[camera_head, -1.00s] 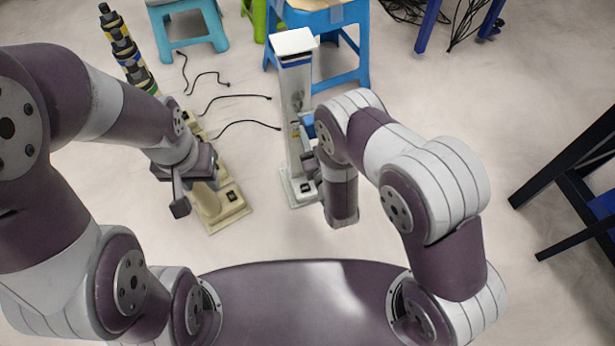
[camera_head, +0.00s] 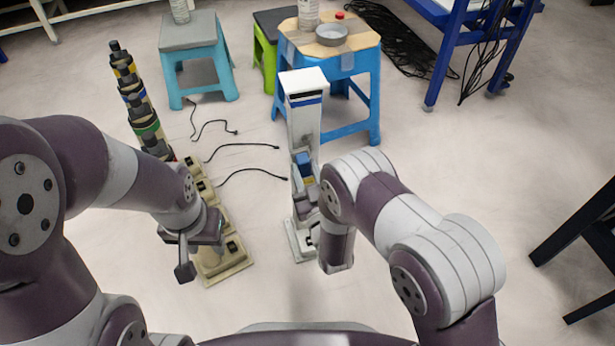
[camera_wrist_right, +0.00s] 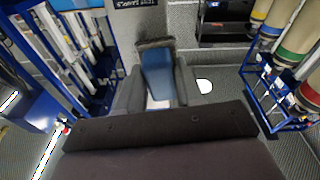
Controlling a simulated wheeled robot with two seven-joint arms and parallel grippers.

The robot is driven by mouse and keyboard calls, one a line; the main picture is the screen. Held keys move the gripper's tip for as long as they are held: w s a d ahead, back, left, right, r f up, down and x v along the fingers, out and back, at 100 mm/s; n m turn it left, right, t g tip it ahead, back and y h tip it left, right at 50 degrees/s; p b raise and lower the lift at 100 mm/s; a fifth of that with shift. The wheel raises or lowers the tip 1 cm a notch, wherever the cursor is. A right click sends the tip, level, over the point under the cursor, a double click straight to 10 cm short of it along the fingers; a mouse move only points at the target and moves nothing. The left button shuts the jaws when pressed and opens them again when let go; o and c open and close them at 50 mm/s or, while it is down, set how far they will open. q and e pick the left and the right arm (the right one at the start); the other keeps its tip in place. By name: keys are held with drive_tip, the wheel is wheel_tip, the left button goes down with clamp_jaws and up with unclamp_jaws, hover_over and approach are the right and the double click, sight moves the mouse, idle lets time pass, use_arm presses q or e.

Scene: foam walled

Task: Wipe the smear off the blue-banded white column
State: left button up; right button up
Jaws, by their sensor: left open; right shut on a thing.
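The white column (camera_head: 304,122) stands upright right of centre in the head view, with a blue band (camera_head: 306,99) near its top and a white base. My right gripper (camera_head: 305,188) is shut on a blue block (camera_head: 303,160), held in front of the column's face. The block also shows between the fingers in the right wrist view (camera_wrist_right: 158,76); I cannot tell whether it touches the column. No smear is clear on the column's visible face; the block and gripper hide part of it. My left gripper (camera_head: 190,248) is open and empty, left of the column.
A dark column with coloured bands (camera_head: 137,100) and a beige stepped unit (camera_head: 222,262) stand at the left. Black cables (camera_head: 245,147) lie on the floor. Behind are a teal stool (camera_head: 195,50) and a blue stool (camera_head: 335,65) carrying a bowl.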

drive_tip(key=shift+f+b+x, duration=0.2)
drive_tip(key=shift+b+x, duration=0.2)
drive_tip(key=shift+x, duration=0.7)
drive_tip(key=shift+f+b+x, duration=0.15)
drive_tip(key=shift+b+x, duration=0.2)
drive_tip(key=shift+x, duration=0.75)
idle(0.6)
